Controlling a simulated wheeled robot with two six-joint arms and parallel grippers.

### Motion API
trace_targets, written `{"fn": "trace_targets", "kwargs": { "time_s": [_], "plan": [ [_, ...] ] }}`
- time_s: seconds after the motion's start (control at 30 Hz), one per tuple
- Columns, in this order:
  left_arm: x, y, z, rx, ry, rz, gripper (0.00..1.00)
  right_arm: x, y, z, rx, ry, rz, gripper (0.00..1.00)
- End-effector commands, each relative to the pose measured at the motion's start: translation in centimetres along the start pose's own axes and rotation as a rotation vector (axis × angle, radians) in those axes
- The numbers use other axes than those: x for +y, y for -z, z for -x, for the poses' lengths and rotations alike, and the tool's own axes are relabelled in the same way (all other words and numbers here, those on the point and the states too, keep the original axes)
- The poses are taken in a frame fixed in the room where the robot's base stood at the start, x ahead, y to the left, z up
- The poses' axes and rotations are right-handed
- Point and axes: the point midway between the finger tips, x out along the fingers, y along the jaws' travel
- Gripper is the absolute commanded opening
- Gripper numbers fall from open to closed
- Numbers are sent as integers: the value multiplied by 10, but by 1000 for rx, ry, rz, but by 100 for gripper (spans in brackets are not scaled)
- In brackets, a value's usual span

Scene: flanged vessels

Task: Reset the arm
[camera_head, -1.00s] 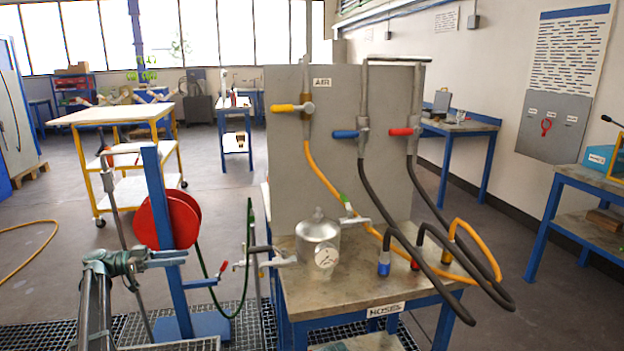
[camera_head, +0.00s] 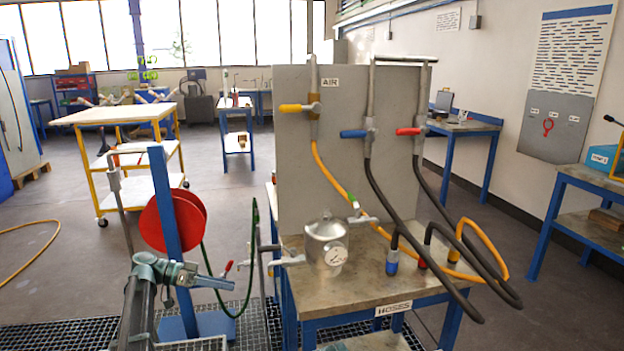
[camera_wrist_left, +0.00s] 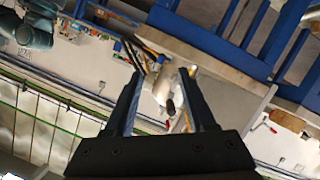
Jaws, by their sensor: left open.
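My left arm comes in from the lower left in the head view. Its gripper (camera_head: 222,282) is near the hose reel's post, left of the bench. In the left wrist view the two dark fingers stand apart with a clear gap, so the left gripper (camera_wrist_left: 160,82) is open and holds nothing. The silver vessel (camera_head: 326,236) with a round gauge stands on the bench to the right of the gripper, apart from it. The vessel also shows beyond the fingers in the wrist view (camera_wrist_left: 162,85). My right gripper is not in view.
A red hose reel (camera_head: 160,224) on a blue post stands behind my left arm. A red lever (camera_head: 228,266) shows close by the gripper; contact is unclear. The bench (camera_head: 360,293) carries black and orange hoses before a grey panel (camera_head: 290,175). Open floor lies at left.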

Motion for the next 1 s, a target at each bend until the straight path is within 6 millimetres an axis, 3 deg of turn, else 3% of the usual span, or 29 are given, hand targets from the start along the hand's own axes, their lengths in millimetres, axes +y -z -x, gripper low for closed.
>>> {"fn": "trace_targets", "kwargs": {
  "time_s": [0.03, 0.17, 0.3, 0.4, 0.6, 0.8, 0.9, 1.0],
  "plan": [
    [13, -10, -25, -51, 2, 40, 56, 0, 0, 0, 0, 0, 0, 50],
    [42, -46, -90, -232, 46, 188, 56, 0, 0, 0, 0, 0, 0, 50],
    [90, -106, -161, -494, 177, 368, 56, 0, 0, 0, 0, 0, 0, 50],
    [127, -153, -194, -672, 332, 468, 56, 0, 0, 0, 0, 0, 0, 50],
    [178, -215, -209, -877, 660, 545, 56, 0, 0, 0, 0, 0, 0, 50],
    [210, -247, -200, -944, 931, 530, 56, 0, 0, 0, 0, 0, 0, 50],
    [224, -257, -191, -950, 1055, 504, 56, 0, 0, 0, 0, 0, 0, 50],
    [229, -228, -185, -946, 1052, 515, 56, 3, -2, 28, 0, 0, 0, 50]
  ]
}}
